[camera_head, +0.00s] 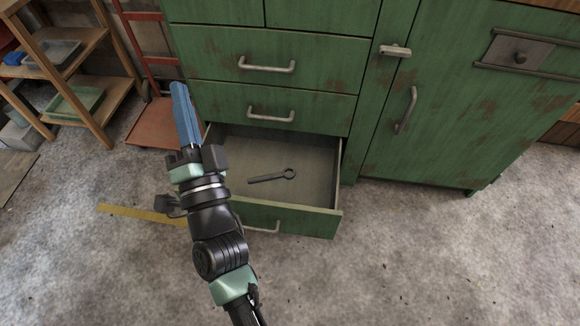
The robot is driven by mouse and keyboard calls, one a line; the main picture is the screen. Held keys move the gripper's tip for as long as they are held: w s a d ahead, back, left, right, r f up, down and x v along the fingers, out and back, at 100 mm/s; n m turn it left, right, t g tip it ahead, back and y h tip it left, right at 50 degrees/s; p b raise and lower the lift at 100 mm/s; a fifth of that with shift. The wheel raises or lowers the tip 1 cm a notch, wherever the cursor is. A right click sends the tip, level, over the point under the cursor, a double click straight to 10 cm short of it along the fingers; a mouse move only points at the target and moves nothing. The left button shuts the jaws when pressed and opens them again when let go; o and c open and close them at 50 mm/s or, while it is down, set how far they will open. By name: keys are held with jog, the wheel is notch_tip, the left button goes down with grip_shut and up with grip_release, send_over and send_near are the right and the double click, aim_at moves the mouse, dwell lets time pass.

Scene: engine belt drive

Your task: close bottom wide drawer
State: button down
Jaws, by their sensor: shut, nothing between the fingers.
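The bottom wide drawer (300,218) of the green cabinet is pulled out, and its inside shows from above. A dark wrench (272,177) lies on the drawer's floor. The drawer's metal handle (264,229) is on its front face, partly hidden by my arm. My gripper (176,90), with blue fingers, is shut and empty. In the picture it lies to the left of the drawer, pointing up and away, next to the cabinet's left edge. My wrist covers the drawer's left front corner. I cannot tell whether my arm touches the drawer.
Two closed drawers (215,70) with metal handles sit above the open one. A closed cabinet door (440,140) is on the right. A red hand truck (155,120) and a wooden shelf (85,95) stand at left. A yellow strip (140,213) lies on the concrete floor, which is clear in front.

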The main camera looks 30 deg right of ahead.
jog(key=s+d+f+m+g+h+b, duration=0.25)
jog(key=f+b, duration=0.25)
jog(key=f, duration=1)
jog(key=s+d+f+m+g+h+b, duration=0.25)
jog(key=f+m+b, duration=0.2)
jog(key=f, duration=1.05)
jog(key=m+g+h+b, duration=0.2)
jog(key=m+g+b, duration=0.15)
jog(key=b, duration=0.55)
send_near(292, 209)
jog(key=b+x, duration=0.5)
jog(key=shift+w+d+f, duration=0.15)
jog(key=shift+w+d, duration=0.45)
jog(key=shift+w, duration=0.1)
jog(key=shift+w, duration=0.1)
